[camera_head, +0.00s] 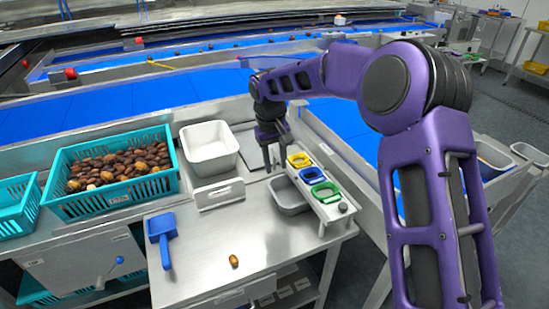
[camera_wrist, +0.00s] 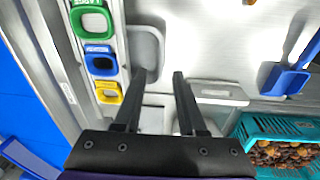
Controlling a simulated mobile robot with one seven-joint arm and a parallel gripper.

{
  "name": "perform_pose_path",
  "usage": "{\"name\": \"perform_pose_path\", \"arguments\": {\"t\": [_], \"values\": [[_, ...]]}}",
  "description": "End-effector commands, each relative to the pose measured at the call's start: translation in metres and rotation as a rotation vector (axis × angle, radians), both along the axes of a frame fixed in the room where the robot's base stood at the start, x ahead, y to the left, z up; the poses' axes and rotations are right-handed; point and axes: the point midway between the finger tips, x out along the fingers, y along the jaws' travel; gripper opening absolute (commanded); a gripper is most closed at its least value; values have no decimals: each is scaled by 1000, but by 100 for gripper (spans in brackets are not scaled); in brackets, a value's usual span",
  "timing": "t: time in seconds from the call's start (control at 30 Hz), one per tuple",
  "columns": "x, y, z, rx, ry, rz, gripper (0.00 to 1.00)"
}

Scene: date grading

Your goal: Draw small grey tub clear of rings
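The small grey tub (camera_head: 291,208) sits on the steel bench, close against the left side of the ring rack and partly under its edge. In the wrist view the tub (camera_wrist: 147,38) lies right beside the rings. The yellow ring (camera_head: 299,160), blue ring (camera_head: 311,175) and green ring (camera_head: 326,193) lie in a row on the white rack. My gripper (camera_head: 273,168) points down above the tub's far end. In the wrist view its fingers (camera_wrist: 159,74) are apart with nothing between them; the left fingertip overlaps the tub's end, the right is outside it. Contact cannot be told.
A white tub (camera_head: 209,163) and a white upright plate (camera_head: 219,196) stand left of my gripper. A teal crate (camera_head: 112,199) holds dates. A blue scoop (camera_head: 161,230) and a single date (camera_head: 234,261) lie on the bench. The bench front is mostly clear.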

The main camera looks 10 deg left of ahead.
Motion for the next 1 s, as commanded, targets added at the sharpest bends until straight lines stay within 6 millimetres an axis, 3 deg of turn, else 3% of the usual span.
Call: {"name": "perform_pose_path", "arguments": {"t": [0.2, 0.67, 0.77, 1.0], "values": [[-12, -3, -15, -47, 26, 52, 40], [-12, -4, -20, -50, 26, 57, 40], [-11, -5, -30, -50, 27, 57, 40], [-9, -9, -75, -50, 28, 57, 40]]}}
